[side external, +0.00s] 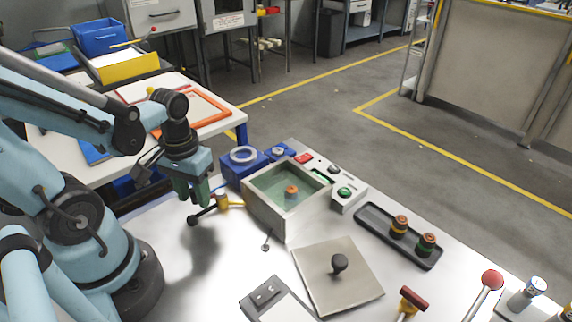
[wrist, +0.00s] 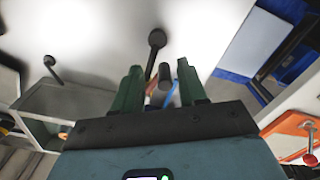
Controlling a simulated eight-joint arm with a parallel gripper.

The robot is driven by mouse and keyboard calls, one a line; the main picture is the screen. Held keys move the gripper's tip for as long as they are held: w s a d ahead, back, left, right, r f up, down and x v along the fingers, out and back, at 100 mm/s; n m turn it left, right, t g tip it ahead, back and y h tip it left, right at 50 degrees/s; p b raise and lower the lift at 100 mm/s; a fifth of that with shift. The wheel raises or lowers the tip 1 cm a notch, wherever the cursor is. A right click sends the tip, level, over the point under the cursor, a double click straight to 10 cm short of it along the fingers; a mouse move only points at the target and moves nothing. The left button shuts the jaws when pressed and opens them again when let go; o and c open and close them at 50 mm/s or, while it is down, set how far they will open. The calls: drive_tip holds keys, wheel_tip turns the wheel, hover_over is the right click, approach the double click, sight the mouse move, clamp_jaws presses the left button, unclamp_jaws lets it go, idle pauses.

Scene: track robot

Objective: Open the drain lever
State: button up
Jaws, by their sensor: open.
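A lever with a black ball knob (side external: 192,220) sticks out beside the grey tank, from a small yellow-orange fitting (side external: 222,201) at the tank's left. In the wrist view the black knob (wrist: 157,38) and its rod lie just beyond the fingertips, with the rod's lower part running behind the fingers. My gripper (side external: 190,198) is above and just behind the knob in the side view, pointing down. Its two green fingers are apart in the wrist view (wrist: 165,85) and hold nothing. A dark cylinder (wrist: 166,72) shows between them; I cannot tell if it touches either finger.
The open tank (side external: 287,190) holds greenish liquid and an orange-topped part. A flat lid with a black knob (side external: 338,275) and a black tray (side external: 398,235) lie to the right. Blue blocks (side external: 245,170) stand behind.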

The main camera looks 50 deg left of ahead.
sight(192, 190)
drive_tip(key=shift+r, duration=0.1)
wheel_tip(192, 190, up, 12)
idle(1.0)
drive_tip(key=shift+a+f+m, duration=0.1)
drive_tip(key=shift+f+m, duration=1.35)
drive_tip(key=shift+f, duration=0.6)
drive_tip(key=shift+a+f+m, duration=0.1)
drive_tip(key=shift+f+m, duration=1.3)
drive_tip(key=shift+f, duration=0.65)
drive_tip(key=shift+a+f+m, duration=0.1)
drive_tip(key=shift+f+m, duration=1.35)
drive_tip(key=shift+f, duration=0.6)
clamp_jaws()
